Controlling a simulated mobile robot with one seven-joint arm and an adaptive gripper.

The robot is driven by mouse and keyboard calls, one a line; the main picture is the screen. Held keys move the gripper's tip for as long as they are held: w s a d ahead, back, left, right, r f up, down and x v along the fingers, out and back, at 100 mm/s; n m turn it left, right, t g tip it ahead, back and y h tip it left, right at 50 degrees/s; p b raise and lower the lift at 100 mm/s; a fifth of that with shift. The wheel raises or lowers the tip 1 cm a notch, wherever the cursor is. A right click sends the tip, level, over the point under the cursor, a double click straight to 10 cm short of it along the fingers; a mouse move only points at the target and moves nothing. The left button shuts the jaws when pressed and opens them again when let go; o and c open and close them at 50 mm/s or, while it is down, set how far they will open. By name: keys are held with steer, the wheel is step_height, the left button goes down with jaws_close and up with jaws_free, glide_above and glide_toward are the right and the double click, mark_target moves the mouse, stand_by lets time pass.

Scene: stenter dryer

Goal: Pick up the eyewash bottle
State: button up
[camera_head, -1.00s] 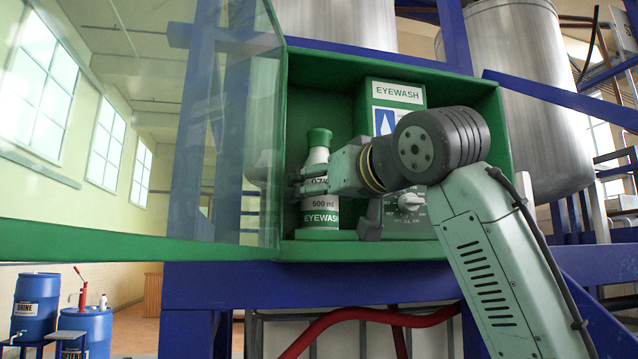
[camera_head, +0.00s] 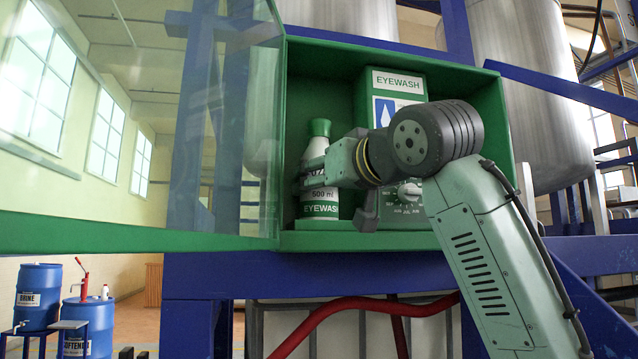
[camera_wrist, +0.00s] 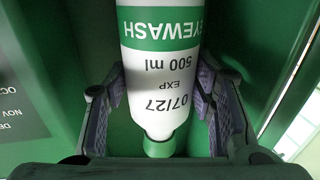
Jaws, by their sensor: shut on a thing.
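The eyewash bottle (camera_head: 320,205) is white with a green cap and a green label band. It stands inside the green cabinet in the head view, slightly tilted or nearly upright. My gripper (camera_head: 308,176) reaches in from the right and is shut on the bottle's body. In the wrist view the bottle (camera_wrist: 160,75) shows upside down, with "500 ml" and "EXP 07/27" readable. The fingers of my gripper (camera_wrist: 162,105) lie on either side of it. In the head view the fingers hide part of the bottle's middle, and I cannot tell whether its base touches the cabinet floor.
The green cabinet (camera_head: 440,62) has its clear door (camera_head: 225,130) swung open to the left. A green eyewash box (camera_head: 399,80) with a dial stands right of the bottle, behind my wrist. Blue beams and metal tanks surround the cabinet; blue drums (camera_head: 38,290) stand far left.

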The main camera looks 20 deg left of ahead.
jaws_close()
steer(key=shift+r, duration=0.15)
